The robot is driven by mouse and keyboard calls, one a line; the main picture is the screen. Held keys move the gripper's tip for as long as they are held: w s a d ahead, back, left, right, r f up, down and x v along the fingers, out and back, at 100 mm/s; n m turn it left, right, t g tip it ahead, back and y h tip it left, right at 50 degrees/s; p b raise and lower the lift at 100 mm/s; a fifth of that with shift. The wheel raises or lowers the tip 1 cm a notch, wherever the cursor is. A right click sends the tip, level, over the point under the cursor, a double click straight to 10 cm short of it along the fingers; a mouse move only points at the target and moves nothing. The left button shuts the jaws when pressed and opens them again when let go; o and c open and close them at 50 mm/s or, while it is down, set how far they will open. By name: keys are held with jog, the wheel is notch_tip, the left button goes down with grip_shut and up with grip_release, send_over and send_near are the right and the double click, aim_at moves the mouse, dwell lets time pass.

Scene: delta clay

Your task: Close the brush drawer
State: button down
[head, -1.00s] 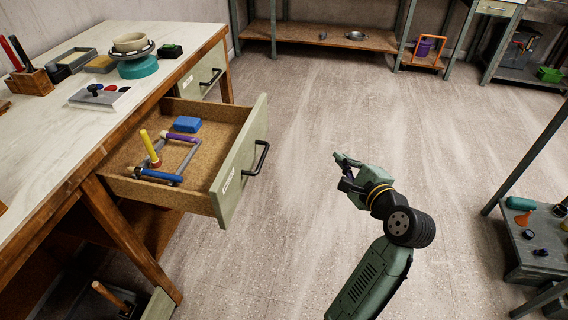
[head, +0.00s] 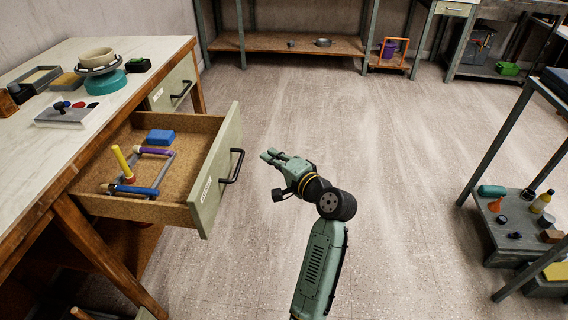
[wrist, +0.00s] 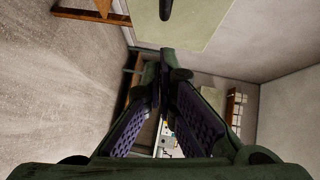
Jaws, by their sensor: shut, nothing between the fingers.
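The brush drawer (head: 216,175) is pulled out from the workbench at the left of the head view, with a pale green front and a black bar handle (head: 233,166). Inside lie a blue block (head: 160,136) and several rollers or brushes with yellow, purple and blue handles (head: 122,162). My gripper (head: 268,156) is shut and empty, to the right of the drawer front and apart from the handle. In the wrist view the gripper (wrist: 160,78) points toward the pale drawer front (wrist: 190,22), and part of the dark handle (wrist: 165,8) shows at the top edge.
The workbench (head: 45,150) holds a bowl on a teal turntable (head: 105,80) and trays. A second drawer (head: 172,90) behind it is shut. A shelf rack (head: 490,235) with bottles stands at the right. The floor between is clear.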

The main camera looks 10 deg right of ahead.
jog(key=shift+w+a+f+p, duration=0.15)
jog(key=shift+w+a, duration=0.1)
jog(key=shift+a, duration=0.4)
jog(key=shift+w+a+f+p, duration=0.15)
jog(key=shift+w+a, duration=0.05)
jog(key=shift+a, duration=0.45)
jog(key=shift+w+a+f+p, duration=0.15)
jog(key=shift+w+a, duration=0.1)
jog(key=shift+a, duration=0.4)
jog(key=shift+w, duration=0.1)
